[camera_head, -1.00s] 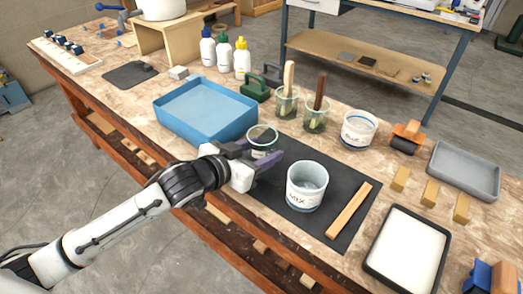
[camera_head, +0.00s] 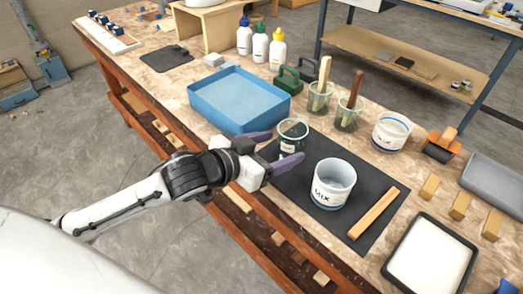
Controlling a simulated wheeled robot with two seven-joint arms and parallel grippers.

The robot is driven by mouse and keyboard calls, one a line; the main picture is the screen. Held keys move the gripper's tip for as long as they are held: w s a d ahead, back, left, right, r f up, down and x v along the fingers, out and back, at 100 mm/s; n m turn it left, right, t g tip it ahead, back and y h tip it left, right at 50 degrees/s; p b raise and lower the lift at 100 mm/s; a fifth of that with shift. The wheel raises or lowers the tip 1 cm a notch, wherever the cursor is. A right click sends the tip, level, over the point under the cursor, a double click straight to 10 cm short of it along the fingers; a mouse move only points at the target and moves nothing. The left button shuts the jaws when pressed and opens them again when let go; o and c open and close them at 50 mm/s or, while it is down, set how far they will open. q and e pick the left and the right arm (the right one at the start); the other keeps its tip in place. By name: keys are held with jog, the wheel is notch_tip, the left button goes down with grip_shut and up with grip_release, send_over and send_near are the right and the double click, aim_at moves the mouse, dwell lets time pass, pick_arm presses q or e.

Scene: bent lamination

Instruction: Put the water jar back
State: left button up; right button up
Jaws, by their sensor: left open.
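A clear glass jar (camera_head: 292,128) with a dark lower part and a pale label stands at the left edge of the dark mat, near the blue tray. I take it to be the water jar. My left gripper (camera_head: 284,147) reaches in from the left, with its purple fingers apart. One finger is at the jar's left side, the other in front of it near the mat. I cannot tell whether either finger touches the jar. My right gripper is out of view.
The white MIX bucket (camera_head: 332,186) and a wooden stick (camera_head: 374,213) are on the dark mat (camera_head: 295,187). A blue tray (camera_head: 240,122) is behind my left gripper. Two glass jars with handles standing in them (camera_head: 319,99) (camera_head: 347,117) and a white tub (camera_head: 390,134) stand behind.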

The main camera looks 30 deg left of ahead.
pick_arm(q)
jog(key=v, duration=0.7)
